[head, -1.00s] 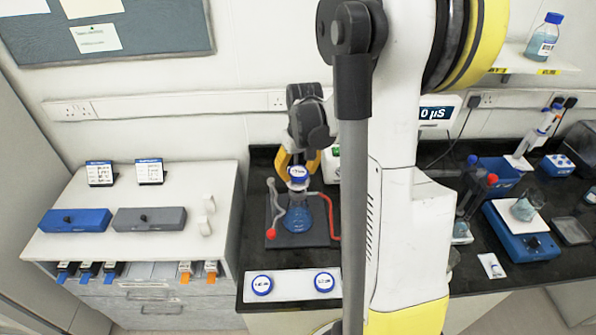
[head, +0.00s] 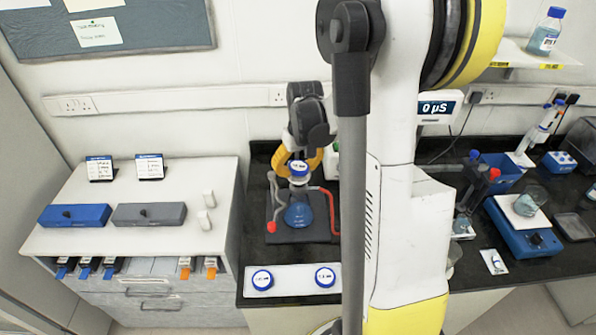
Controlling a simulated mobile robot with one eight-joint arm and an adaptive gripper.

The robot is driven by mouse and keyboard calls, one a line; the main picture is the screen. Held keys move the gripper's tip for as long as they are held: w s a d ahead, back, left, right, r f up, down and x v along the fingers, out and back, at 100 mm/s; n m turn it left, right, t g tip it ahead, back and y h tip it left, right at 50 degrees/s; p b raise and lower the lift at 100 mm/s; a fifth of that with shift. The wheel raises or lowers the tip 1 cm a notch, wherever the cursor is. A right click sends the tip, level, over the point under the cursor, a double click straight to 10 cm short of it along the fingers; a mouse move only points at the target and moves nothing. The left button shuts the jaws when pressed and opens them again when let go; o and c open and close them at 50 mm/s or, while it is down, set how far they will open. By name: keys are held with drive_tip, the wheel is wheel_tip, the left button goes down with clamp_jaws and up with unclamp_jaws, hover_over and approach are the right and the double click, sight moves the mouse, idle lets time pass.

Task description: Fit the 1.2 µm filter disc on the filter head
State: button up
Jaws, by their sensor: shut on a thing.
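My gripper (head: 300,163) is shut on a round white disc with a blue rim (head: 299,170), its yellow fingers around it. The disc's label is too small to read. A flask of blue liquid (head: 298,214) stands on a dark base directly below the disc in the picture. The filter head appears to be at the flask's top, mostly hidden by the disc. I cannot tell whether the disc touches it. Two similar blue-rimmed discs, one left (head: 262,280) and one right (head: 325,277), lie on a white tray (head: 293,281); their labels are not legible.
A red-tipped grey arm (head: 271,205) and a red arm (head: 333,210) flank the flask closely. A white cabinet (head: 130,235) with blue and grey boxes stands left. My arm hides the bench just right of the flask. A blue stirrer (head: 525,238) stands further right.

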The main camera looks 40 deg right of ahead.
drive_tip(key=shift+w+d+f+b, duration=0.1)
drive_tip(key=shift+d+f+b, duration=0.1)
drive_tip(key=shift+f+b, duration=0.3)
drive_tip(key=shift+d+f+b, duration=0.2)
drive_tip(key=shift+f+b, duration=0.2)
drive_tip(key=shift+f, duration=0.05)
idle(0.4)
drive_tip(key=o, duration=1.5)
drive_tip(key=shift+d, duration=0.1)
drive_tip(key=shift+o, duration=0.7)
drive_tip(key=shift+d+f, duration=0.1)
drive_tip(key=shift+d, duration=0.35)
drive_tip(key=shift+w+f, duration=0.3)
drive_tip(key=shift+w, duration=0.45)
drive_tip(key=shift+o, duration=0.7)
drive_tip(key=shift+s+a+r, duration=0.25)
drive_tip(key=shift+s+r, duration=0.05)
drive_tip(key=shift+s, duration=0.15)
drive_tip(key=shift+w+f, duration=0.1)
drive_tip(key=shift+w, duration=0.1)
drive_tip(key=shift+s, duration=0.15)
drive_tip(key=shift+r+p, duration=3.05)
drive_tip(key=shift+r, duration=1.55)
